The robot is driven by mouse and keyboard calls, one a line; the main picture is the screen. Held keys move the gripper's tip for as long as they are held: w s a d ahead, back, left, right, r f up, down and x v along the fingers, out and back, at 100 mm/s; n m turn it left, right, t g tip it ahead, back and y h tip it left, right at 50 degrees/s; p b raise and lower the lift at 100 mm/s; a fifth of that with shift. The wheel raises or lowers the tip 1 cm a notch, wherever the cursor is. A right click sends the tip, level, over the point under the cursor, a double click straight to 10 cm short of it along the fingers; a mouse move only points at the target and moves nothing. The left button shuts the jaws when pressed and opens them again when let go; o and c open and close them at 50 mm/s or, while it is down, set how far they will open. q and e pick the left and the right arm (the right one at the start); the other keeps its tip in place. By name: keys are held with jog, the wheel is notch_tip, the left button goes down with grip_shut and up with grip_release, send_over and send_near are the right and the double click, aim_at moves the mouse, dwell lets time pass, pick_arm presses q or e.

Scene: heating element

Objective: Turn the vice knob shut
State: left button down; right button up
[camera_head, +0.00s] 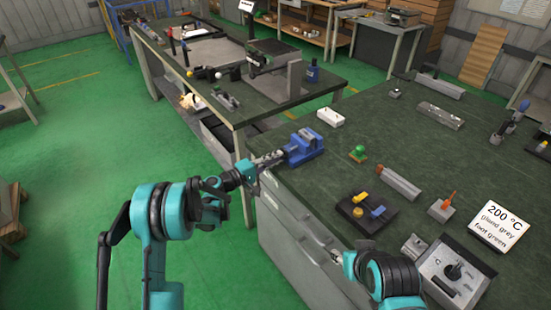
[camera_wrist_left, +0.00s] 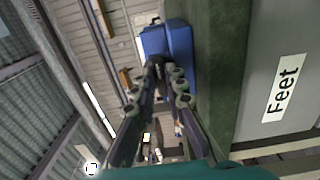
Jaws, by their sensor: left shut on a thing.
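The blue vice (camera_head: 305,146) stands at the left edge of the green-topped bench, with its near side facing my left gripper. It also shows as a blue block in the left wrist view (camera_wrist_left: 180,45). My left gripper (camera_head: 276,157) reaches the vice from the left. Its fingers (camera_wrist_left: 165,70) run up to the blue body and are shut on the vice knob, which the fingers mostly hide. My right gripper (camera_head: 337,257) is low in the head view, near the bench's front edge and away from the vice. Its fingers are too small to tell open from shut.
Another cluttered table (camera_head: 330,82) stands behind.

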pick_arm(q)
jog(key=m, duration=0.4)
jog(key=shift+f+m, duration=0.15)
jog(key=shift+m, duration=0.15)
jog(key=m, duration=0.4)
jog(key=shift+f+m, duration=0.1)
jog(key=shift+m, duration=0.2)
jog(key=m, duration=0.4)
jog(key=shift+m, duration=0.3)
jog(key=shift+w+a+f+m, duration=0.1)
jog(key=shift+m, duration=2)
jog(key=c, duration=1.6)
grip_release()
jog(key=shift+o, duration=0.2)
jog(key=v, duration=1.2)
